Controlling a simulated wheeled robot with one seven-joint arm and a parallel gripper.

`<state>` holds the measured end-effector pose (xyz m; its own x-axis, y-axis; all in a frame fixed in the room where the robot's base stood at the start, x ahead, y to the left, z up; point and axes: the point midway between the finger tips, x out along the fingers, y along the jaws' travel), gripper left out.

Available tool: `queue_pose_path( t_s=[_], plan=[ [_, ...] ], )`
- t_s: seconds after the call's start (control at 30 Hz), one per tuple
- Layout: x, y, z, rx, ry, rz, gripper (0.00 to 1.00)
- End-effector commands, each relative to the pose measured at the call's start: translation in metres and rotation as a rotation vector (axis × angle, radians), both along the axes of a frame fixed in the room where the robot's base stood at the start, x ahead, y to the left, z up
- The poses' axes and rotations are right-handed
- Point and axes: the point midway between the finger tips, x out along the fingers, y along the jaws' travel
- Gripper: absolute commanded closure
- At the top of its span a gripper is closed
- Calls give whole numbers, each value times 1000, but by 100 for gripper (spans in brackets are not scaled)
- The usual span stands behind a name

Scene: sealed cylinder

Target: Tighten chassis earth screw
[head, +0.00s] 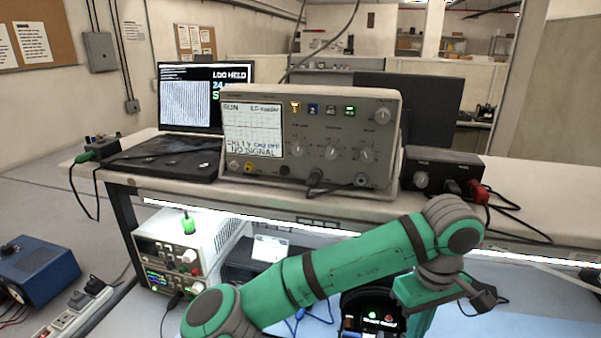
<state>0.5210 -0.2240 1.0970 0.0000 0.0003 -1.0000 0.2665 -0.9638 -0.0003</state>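I cannot make out a chassis earth screw in the head view. The oscilloscope (335,115) stands on the bench, its screen lit with RUN and a text that seems to read "NO SIGNAL". Cables plug into its lower front. A dark unit (375,312) with a red and a green light sits low behind my arm and is partly hidden. My green arm reaches from the lower left to the right, then bends down.
The bench (535,195) carries a laptop (190,105), a black box with red plugs (440,172) and a dark monitor (420,95). Beneath stands a white instrument (185,245). At left are a blue box (38,270) and a power strip (75,318). Part of a blue mat (318,320) shows.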

Motion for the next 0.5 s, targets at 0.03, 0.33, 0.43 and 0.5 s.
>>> queue_pose_path(
  t_s=[0.03,0.33,0.43,0.5],
  plan=[
    [0,0,4,1,-2,0,100],
    [0,0,8,0,0,1,100],
    [1,-1,8,0,0,1,100],
    [3,-5,10,0,0,0,100]
  ],
)
